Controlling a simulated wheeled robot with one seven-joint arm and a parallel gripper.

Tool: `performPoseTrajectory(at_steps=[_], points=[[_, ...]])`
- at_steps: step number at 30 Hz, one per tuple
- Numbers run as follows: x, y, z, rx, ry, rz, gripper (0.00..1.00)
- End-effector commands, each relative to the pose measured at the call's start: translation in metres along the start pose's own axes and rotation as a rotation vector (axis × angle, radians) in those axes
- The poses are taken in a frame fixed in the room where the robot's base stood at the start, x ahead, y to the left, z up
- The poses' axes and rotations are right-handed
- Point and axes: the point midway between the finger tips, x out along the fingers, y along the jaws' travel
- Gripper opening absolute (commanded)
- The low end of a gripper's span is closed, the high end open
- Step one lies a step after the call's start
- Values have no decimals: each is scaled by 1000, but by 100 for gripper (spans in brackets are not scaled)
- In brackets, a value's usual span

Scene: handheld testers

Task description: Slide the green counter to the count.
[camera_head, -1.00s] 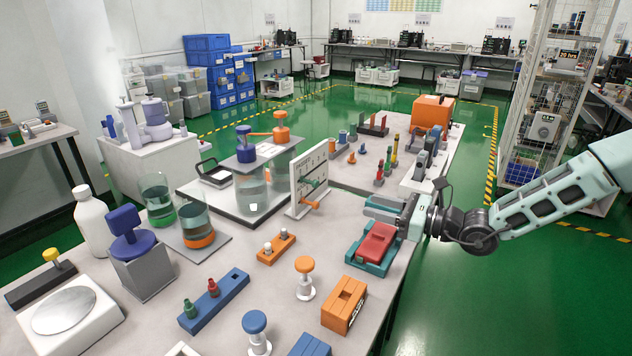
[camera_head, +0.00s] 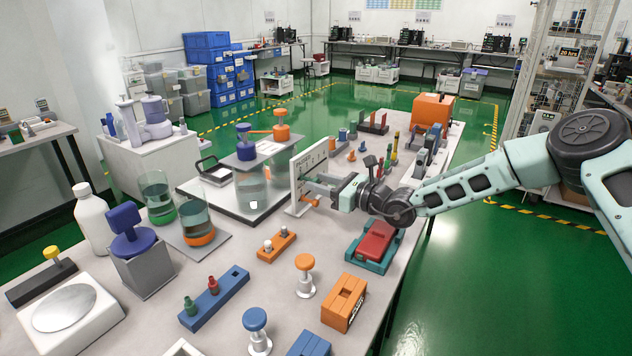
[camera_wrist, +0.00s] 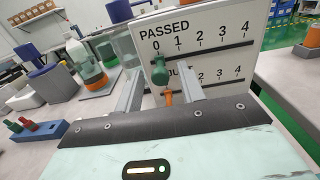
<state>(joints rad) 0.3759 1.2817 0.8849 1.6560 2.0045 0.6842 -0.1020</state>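The white scale board (camera_head: 309,172) stands upright near the table's far right part. In the wrist view (camera_wrist: 215,35) it shows a "PASSED" row marked 0 to 4 and a partly hidden lower row. The green counter (camera_wrist: 159,74) sits on the upper slot, near the 0 mark. An orange counter (camera_wrist: 168,98) sits lower, near the left end of its row. My gripper (camera_wrist: 161,70) is open, its two fingers on the left and right of the green counter in the picture; contact cannot be told. In the head view my gripper (camera_head: 318,186) is at the board's face and hides the green counter.
A red-and-teal device (camera_head: 376,243) lies below my arm. A stand with beakers (camera_head: 253,175) is behind the board. A small orange block with pegs (camera_head: 277,246) and an orange-topped post (camera_head: 305,270) stand in front. Bare table lies between them.

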Motion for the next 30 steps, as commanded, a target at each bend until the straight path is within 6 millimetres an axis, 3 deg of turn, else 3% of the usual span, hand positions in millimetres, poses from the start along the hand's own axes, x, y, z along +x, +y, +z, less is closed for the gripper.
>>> performPoseTrajectory(at_steps=[6,14,19,30], points=[[16,0,0,1,-1,0,39],[17,0,0,1,0,0,39],[17,0,0,1,0,0,0],[17,-11,1,0,-1,-2,0]])
